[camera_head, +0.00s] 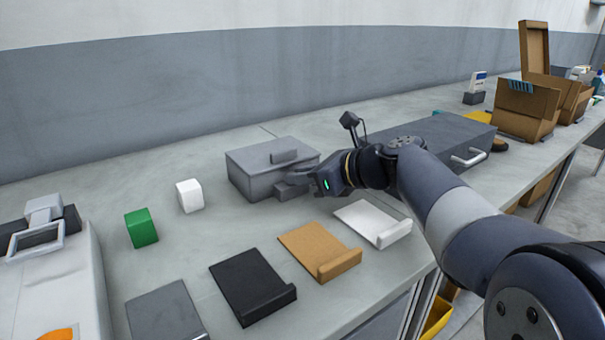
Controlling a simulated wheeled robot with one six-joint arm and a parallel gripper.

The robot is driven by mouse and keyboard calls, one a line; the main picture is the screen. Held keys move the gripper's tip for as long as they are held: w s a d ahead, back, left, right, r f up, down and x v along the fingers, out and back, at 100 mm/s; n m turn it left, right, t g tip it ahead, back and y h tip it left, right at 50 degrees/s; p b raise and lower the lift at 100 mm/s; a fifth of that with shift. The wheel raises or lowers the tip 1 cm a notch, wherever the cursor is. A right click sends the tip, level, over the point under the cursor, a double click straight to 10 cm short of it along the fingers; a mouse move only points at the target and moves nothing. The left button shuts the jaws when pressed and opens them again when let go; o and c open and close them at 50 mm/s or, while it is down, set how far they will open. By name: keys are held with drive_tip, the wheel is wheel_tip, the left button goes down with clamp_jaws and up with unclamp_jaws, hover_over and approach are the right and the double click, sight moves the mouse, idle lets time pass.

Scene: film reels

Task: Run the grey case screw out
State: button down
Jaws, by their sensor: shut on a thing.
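The grey case (250,180) is a closed box on the bench near the back wall. A small grey block (284,156) shows at its lid. My gripper (284,189) comes in from the right, its grey fingers at the case's front right side. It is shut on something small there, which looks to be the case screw. The fingers hide the screw, so its depth and turn cannot be seen.
A green cube (141,228) and a white cube (189,196) stand left of the case. Black (248,286), orange-brown (315,249) and white (368,220) plates with raised front edges lie in front. A large grey handled case (440,132) stands behind my arm.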

drive_tip(key=shift+f, duration=0.1)
drive_tip(key=c, duration=1.3)
unclamp_jaws()
drive_tip(key=shift+s+a+m+t+h+b, duration=0.2)
drive_tip(key=shift+m+t+h+b, duration=0.3)
drive_tip(key=shift+b, duration=0.3)
drive_tip(key=shift+s+a+m+t+h+b, duration=0.1)
drive_tip(key=shift+m+t+h+b, duration=0.25)
drive_tip(key=shift+m+t, duration=0.3)
drive_tip(key=shift+s+a+r+m+t+h+p, duration=0.1)
drive_tip(key=shift+r+m+t+h+p, duration=0.05)
drive_tip(key=shift+m+t+h+p, duration=0.4)
drive_tip(key=shift+s+a+r+m+t+h+p, duration=0.1)
drive_tip(key=shift+r+m+t+h+p, duration=0.1)
drive_tip(key=shift+m+h+p, duration=0.35)
drive_tip(key=shift+f+m+t+h+p, duration=0.1)
drive_tip(key=shift+m+t+h+p, duration=0.4)
drive_tip(key=shift+m+h+p, duration=0.45)
